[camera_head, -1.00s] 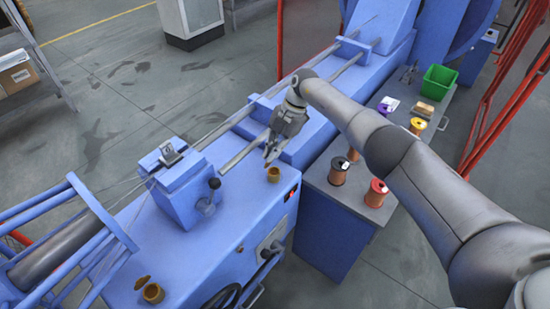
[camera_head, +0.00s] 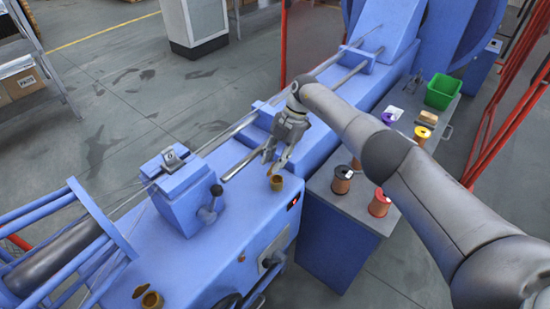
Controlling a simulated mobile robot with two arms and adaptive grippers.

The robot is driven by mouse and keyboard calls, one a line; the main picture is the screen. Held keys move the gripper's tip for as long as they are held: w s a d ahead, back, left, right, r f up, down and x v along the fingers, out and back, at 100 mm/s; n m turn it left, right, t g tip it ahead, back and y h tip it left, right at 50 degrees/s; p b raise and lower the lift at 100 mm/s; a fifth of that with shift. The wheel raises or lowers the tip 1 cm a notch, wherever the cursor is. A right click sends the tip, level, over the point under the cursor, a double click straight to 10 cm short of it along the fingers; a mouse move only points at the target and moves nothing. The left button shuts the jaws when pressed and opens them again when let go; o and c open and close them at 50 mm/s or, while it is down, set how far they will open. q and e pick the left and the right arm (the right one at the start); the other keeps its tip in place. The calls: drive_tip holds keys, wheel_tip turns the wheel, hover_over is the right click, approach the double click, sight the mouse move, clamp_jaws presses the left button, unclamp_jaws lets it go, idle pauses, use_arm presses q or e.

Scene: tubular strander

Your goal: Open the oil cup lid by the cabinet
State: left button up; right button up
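The oil cup by the cabinet (camera_head: 276,184) is a small amber cup on the blue machine top, left of the grey-topped cabinet (camera_head: 335,208). A small tan piece, which looks like its lid, stands raised at the cup's far side, close under my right gripper (camera_head: 272,165). The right gripper points down just above the cup, fingers apart and nothing visible between them. I cannot tell whether a fingertip touches the lid. A second oil cup (camera_head: 152,300) sits at the lower left with its lid (camera_head: 141,290) raised beside it. My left gripper is not in view.
Several wire spools, including one with a red rim (camera_head: 379,203), and a green bin (camera_head: 442,92) stand on the cabinet. A blue clamp block with a dark-knobbed lever (camera_head: 212,203) stands left of the cup. Steel rods run behind the gripper.

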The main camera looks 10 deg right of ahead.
drive_tip(key=v, duration=1.2)
idle(0.3)
